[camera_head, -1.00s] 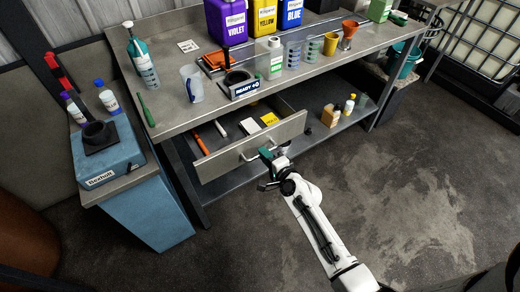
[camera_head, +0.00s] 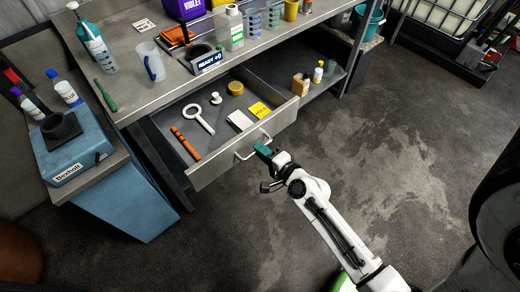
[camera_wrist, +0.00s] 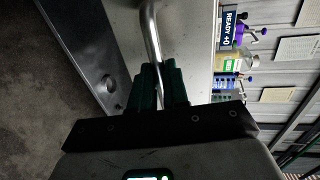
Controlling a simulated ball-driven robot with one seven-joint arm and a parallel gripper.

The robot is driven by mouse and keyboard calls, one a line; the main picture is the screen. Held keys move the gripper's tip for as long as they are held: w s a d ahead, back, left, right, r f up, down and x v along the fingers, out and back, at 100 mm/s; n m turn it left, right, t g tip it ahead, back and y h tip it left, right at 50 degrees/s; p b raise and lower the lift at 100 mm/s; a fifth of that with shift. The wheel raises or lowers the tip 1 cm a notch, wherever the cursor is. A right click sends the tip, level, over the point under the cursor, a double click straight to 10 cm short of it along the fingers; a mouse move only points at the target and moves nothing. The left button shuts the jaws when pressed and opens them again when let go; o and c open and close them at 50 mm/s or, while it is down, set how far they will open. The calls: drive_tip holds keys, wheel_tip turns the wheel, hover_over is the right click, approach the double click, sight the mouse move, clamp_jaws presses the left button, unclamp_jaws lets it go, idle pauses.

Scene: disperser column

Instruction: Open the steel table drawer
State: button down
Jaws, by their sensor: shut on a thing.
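The steel table drawer (camera_head: 222,165) stands pulled out from under the steel table (camera_head: 150,98). Its inside shows an orange tool (camera_head: 186,143), a white ring-ended tool (camera_head: 199,118), a small white piece (camera_head: 216,98), a round yellow item (camera_head: 235,88), a white pad (camera_head: 240,121) and a yellow note (camera_head: 260,109). The bar handle (camera_head: 243,154) is on the drawer front. My gripper (camera_head: 262,149) is at the handle's right part. In the wrist view, its dark green fingers (camera_wrist: 158,88) are shut around the handle bar (camera_wrist: 150,35).
A blue cabinet with a labelled box (camera_head: 75,150) stands left of the drawer. The table top bears bottles, a beaker (camera_head: 150,60) and a READY sign (camera_head: 208,61). A lower shelf right of the drawer holds small bottles (camera_head: 318,72). The floor (camera_head: 370,150) in front is clear.

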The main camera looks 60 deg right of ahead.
drive_tip(key=c, duration=1.1)
unclamp_jaws()
drive_tip(key=shift+c, duration=0.2)
drive_tip(key=b+v, duration=0.2)
drive_tip(key=v, duration=0.8)
drive_tip(key=shift+s, duration=0.35)
drive_tip(key=shift+a, duration=0.15)
